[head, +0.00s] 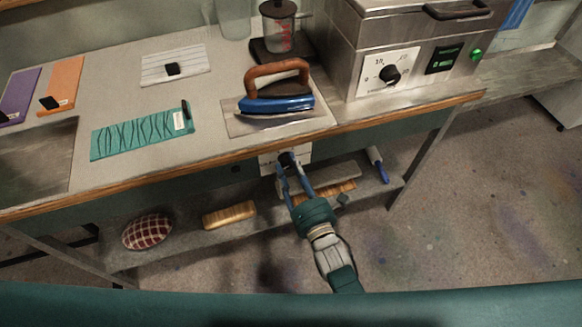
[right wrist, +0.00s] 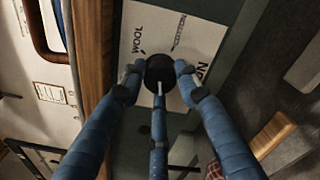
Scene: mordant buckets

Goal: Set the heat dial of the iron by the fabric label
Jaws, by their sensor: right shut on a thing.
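The iron (head: 277,103), blue with a brown handle, rests on a plate on the bench. Below it, on the bench front, a white dial plate (head: 301,152) carries a black round dial (head: 286,160). In the right wrist view, the dial (right wrist: 160,68) has "WOOL" and other partly hidden words around it. My right gripper (head: 287,172) is shut on the dial, its blue fingers around the knob in the right wrist view (right wrist: 157,76). The dial's pointer setting cannot be read. A teal cloth (head: 130,138) bears a small white label (head: 180,119), too small to read. My left gripper is not in view.
A metal heater box (head: 400,50) with its own knob stands right of the iron. Purple (head: 18,97) and orange (head: 62,83) cloths and a striped white cloth (head: 175,65) lie on the bench. The lower shelf (head: 185,238) holds a checked cushion (head: 147,231) and brushes.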

